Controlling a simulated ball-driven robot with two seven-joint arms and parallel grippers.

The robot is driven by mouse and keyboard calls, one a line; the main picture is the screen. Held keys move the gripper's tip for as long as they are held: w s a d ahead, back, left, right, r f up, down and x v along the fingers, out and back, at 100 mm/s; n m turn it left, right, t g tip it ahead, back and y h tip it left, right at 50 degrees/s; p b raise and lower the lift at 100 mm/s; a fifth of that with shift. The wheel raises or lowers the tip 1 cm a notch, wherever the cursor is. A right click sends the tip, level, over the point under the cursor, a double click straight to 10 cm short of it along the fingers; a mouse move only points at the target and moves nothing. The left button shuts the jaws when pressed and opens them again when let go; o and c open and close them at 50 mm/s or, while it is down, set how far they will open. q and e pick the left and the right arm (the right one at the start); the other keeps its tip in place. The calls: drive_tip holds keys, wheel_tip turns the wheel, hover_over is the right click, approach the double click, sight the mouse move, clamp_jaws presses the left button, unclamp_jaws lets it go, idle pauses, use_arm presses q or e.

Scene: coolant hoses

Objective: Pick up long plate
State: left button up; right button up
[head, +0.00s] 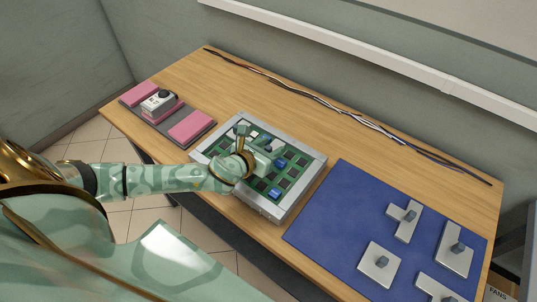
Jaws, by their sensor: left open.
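Several grey metal plates with dark knobs lie on the blue mat at the right. A stepped plate (407,229) is at the back, and a squarish plate (372,268) is nearer the front left. A rectangular plate (455,262) is at the right. Another plate (430,286) is cut off by the bottom edge. I cannot tell for sure which is the long plate. My left gripper (262,155) is open over the green board, left of the mat and away from these plates. Its fingertips are small and hard to make out. My right gripper is out of view.
A metal-framed tray (317,161) holds the green board with dark and blue parts. The blue mat (335,215) has bare room at its left. A dark tray with pink pads (190,126) and a white device (158,103) stands left. Cables (345,110) run along the back.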

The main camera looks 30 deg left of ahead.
use_arm(q)
clamp_jaws()
